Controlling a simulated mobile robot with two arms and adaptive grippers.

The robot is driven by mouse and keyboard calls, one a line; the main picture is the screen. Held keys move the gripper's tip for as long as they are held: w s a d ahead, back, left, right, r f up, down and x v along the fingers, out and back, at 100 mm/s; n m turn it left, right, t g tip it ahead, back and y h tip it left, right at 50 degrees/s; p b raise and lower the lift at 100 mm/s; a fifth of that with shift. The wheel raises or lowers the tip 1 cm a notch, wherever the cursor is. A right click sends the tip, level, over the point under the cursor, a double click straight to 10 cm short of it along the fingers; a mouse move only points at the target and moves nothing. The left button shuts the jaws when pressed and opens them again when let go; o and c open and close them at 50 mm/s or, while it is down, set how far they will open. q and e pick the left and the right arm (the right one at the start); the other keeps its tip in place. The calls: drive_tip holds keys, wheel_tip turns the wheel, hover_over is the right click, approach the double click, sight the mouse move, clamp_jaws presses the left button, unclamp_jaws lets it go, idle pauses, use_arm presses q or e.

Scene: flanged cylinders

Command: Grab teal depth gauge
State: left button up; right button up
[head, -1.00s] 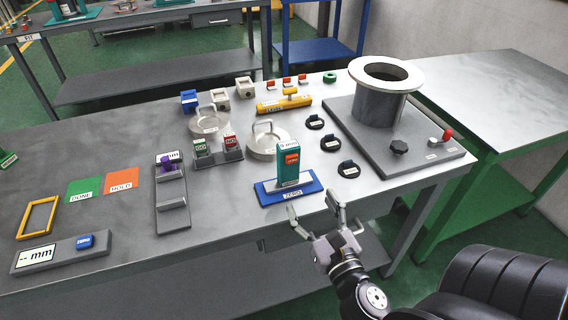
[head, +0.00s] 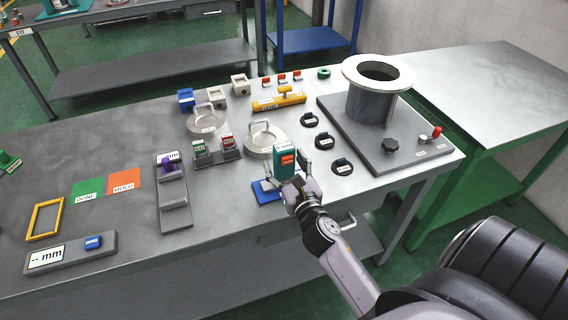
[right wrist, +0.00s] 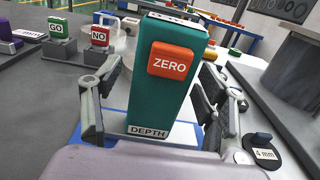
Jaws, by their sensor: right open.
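The teal depth gauge (head: 281,158) stands upright on its blue base (head: 264,192) near the front edge of the table. It has an orange ZERO button and a DEPTH label, clear in the right wrist view (right wrist: 150,100). My right gripper (head: 289,176) is open around the gauge; in the right wrist view its fingers (right wrist: 158,108) stand on both sides of the teal body. A gap shows at the left finger; the right finger is very close, and I cannot tell whether it touches. My left gripper is not in view.
Round grey lidded discs (head: 265,140) and the GO/NO stand (head: 217,152) are behind and left. Black rings (head: 342,167) lie to the right, before a grey plate (head: 420,150) with a flanged cylinder (head: 372,98).

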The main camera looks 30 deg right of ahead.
drive_tip(key=shift+w+d, duration=0.1)
drive_tip(key=shift+w, duration=0.35)
drive_tip(key=shift+s, duration=0.1)
drive_tip(key=c, duration=1.5)
